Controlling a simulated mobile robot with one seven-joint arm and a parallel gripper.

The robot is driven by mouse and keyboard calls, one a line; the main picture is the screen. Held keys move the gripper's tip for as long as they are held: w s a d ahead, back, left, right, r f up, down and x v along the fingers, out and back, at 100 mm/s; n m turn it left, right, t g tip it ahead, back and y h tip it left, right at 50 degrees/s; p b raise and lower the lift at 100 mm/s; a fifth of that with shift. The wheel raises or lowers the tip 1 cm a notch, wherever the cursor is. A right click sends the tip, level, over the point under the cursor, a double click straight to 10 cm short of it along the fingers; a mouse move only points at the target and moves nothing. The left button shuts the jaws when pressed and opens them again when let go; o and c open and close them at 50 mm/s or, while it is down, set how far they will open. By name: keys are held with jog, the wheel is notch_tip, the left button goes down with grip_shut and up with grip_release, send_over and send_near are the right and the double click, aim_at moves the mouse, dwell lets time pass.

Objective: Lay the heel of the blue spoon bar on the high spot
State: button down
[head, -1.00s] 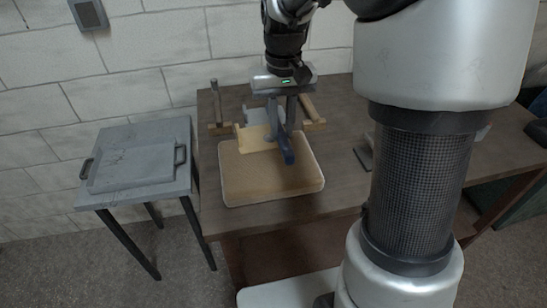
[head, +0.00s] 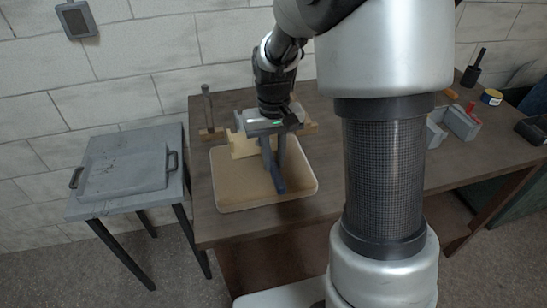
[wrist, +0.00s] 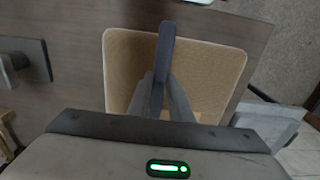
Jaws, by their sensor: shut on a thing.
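The blue spoon bar (head: 278,182) is a dark blue bar held in my gripper (head: 273,164), which is shut on it. The bar hangs over a tan panel (head: 235,188) with a pale rounded rim. I cannot tell if it touches the panel. In the wrist view the bar (wrist: 164,45) stands out beyond the two fingers (wrist: 163,100), across the middle of the tan panel (wrist: 205,75) toward its edge. The high spot cannot be made out on the panel.
A grey side table (head: 90,207) with a handled grey plate (head: 124,170) stands left. Grey blocks (head: 460,122) and a tin (head: 491,97) are at right.

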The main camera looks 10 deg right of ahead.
jog(key=c, duration=1.6)
grip_release()
